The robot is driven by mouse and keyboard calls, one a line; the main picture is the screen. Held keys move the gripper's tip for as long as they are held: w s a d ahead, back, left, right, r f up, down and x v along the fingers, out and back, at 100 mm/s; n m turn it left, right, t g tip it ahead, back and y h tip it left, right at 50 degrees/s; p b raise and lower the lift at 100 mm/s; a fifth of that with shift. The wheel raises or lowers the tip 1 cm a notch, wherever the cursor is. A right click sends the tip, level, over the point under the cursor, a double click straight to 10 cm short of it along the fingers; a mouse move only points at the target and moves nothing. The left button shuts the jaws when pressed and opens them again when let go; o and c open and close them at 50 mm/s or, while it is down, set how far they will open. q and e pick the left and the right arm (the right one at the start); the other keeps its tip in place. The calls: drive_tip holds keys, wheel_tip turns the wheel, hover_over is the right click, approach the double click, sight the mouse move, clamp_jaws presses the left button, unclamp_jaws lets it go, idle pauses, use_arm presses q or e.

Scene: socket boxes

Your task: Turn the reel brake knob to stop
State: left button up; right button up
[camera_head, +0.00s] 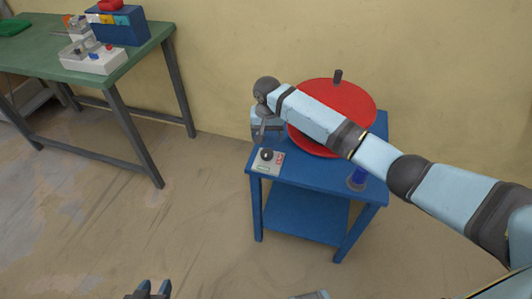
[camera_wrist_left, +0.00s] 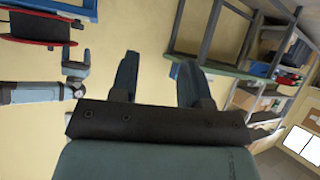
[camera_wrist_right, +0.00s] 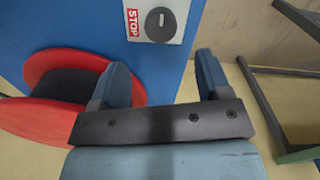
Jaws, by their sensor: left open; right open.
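The reel brake knob (camera_head: 266,155) is a round black dial on a small pale plate (camera_head: 262,168) at the front left of the blue stand. In the right wrist view the knob (camera_wrist_right: 160,25) has a pale mark on it, and a red STOP label (camera_wrist_right: 133,22) is left of it. My right gripper (camera_head: 262,131) is open and empty, just behind the plate in the head view. In its wrist view the knob lies beyond the fingertips, apart from them. My left gripper (camera_head: 152,289) is open and empty, low over the floor at the bottom edge.
The red reel (camera_head: 338,97) sits on the blue stand (camera_head: 310,172), partly hidden by my right arm. A green table (camera_head: 32,45) with boxes is at the left. The floor between is clear.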

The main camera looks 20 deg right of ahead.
sight(267, 152)
wheel_tip(267, 152, down, 6)
drive_tip(key=shift+f+b, duration=0.25)
drive_tip(key=shift+b, duration=0.3)
drive_tip(key=shift+f, duration=0.65)
drive_tip(key=shift+c, duration=0.5)
drive_tip(key=c, duration=0.8)
drive_tip(key=shift+c, duration=0.2)
